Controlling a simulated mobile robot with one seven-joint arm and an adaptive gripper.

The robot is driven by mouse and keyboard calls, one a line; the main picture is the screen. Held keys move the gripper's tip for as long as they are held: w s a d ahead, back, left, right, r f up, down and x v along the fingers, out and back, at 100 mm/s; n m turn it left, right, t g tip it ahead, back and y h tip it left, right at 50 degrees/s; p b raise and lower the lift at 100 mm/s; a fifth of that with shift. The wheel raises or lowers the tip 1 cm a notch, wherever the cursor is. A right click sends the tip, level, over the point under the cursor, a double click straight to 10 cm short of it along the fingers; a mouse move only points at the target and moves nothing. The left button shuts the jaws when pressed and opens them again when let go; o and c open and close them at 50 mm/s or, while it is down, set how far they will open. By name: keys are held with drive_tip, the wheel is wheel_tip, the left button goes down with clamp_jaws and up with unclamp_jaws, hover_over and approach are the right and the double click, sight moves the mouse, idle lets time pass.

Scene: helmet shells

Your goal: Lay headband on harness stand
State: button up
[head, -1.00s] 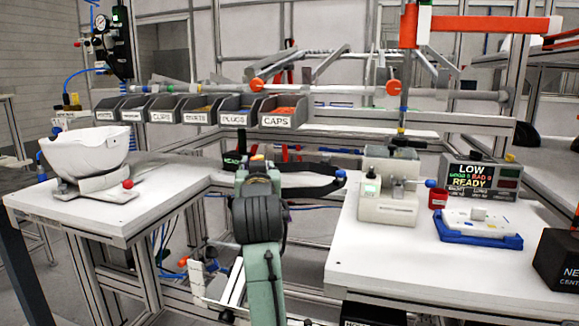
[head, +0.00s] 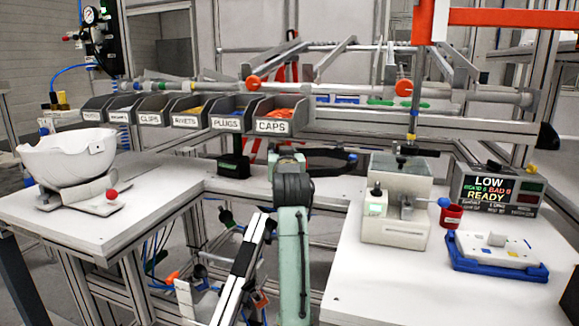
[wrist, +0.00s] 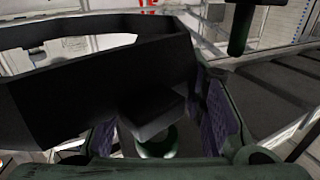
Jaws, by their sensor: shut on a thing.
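The headband (wrist: 100,75) is a wide black loop that fills the upper left of the wrist view. My gripper (wrist: 160,125) is shut on a black block on the headband, between two purple-padded fingers. In the head view, part of the headband (head: 335,154) shows as a dark curved strip beyond my green arm, above the gap between the tables. My arm hides the gripper there. I cannot pick out the harness stand with certainty in either view.
A white helmet shell (head: 68,157) sits open side up on a fixture at left. Labelled bins (head: 225,113) line the back. The right table carries a beige machine (head: 398,205), a red cup (head: 452,216) and a blue tray (head: 500,264). Its front part is clear.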

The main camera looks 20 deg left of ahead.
drive_tip(key=w+p, duration=0.1)
drive_tip(key=w, duration=0.5)
drive_tip(key=shift+s+d+f+p, duration=0.1)
drive_tip(key=shift+f+p, duration=0.35)
drive_tip(key=shift+f, duration=1.3)
drive_tip(key=shift+s+f+p, duration=0.1)
drive_tip(key=shift+f+p, duration=0.35)
drive_tip(key=shift+f, duration=1.25)
drive_tip(key=shift+f, duration=0.15)
drive_tip(key=o, duration=1.2)
drive_tip(key=shift+c, duration=0.2)
